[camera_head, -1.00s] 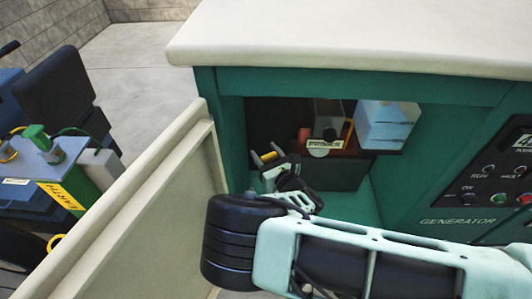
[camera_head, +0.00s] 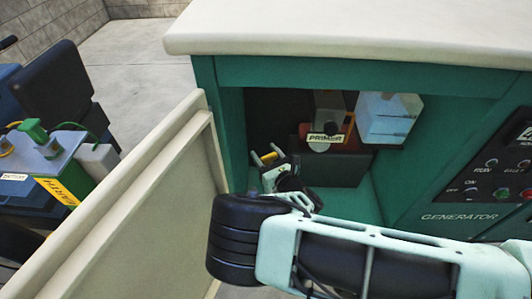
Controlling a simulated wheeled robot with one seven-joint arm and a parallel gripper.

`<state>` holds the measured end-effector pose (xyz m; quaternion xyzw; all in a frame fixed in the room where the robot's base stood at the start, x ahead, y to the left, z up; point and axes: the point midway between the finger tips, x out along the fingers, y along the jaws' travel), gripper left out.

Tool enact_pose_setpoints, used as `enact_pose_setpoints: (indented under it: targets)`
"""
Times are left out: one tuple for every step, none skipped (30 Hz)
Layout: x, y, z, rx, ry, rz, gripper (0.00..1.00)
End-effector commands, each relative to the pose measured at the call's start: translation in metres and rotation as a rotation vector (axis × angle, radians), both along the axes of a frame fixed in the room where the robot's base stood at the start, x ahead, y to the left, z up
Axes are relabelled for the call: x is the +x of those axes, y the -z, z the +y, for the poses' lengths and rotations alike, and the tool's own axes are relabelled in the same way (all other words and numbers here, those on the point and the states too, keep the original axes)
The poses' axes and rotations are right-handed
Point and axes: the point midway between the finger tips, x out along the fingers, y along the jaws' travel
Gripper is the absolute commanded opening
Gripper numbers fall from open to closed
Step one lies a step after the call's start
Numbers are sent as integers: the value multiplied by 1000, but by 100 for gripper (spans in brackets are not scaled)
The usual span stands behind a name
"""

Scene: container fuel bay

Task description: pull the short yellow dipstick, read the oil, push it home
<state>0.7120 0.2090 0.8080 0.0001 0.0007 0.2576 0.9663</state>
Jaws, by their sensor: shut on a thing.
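The short yellow dipstick shows only as a small yellow piece (camera_head: 270,156) inside the open bay of the green generator (camera_head: 300,82). My gripper (camera_head: 267,163) is shut on it at the left side of the bay. My wrist and arm come in from the lower right and cover the lower part of the opening. The stick's lower end and its tube are hidden, so I cannot tell how far it is drawn out. No oil mark shows.
An open cream door panel (camera_head: 140,205) stands close left of my arm. Inside the bay are a PRIMER label (camera_head: 325,138), a dark block (camera_head: 338,168) and a translucent blue-white container (camera_head: 388,120). A control panel (camera_head: 500,175) is at right, a battery (camera_head: 50,160) at far left.

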Motion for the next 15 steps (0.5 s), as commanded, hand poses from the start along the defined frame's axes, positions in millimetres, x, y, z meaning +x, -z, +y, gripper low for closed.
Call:
enact_pose_setpoints:
  targets:
    - [0, 2, 0, 0, 0, 0, 30]
    - [0, 3, 0, 0, 0, 0, 30]
    - [0, 4, 0, 0, 0, 0, 30]
    - [0, 5, 0, 0, 0, 0, 30]
    - [0, 6, 0, 0, 0, 0, 30]
    - [0, 7, 0, 0, 0, 0, 30]
    - [0, 8, 0, 0, 0, 0, 30]
    - [0, 9, 0, 0, 0, 0, 30]
    - [0, 10, 0, 1, 0, 0, 30]
    - [0, 11, 0, 1, 0, 0, 30]
    - [0, 12, 0, 1, 0, 0, 30]
    - [0, 13, 0, 1, -1, 0, 30]
    - [0, 14, 0, 1, 0, 0, 30]
    - [0, 15, 0, 1, -1, 0, 30]
    - [0, 16, 0, 0, -1, 0, 30]
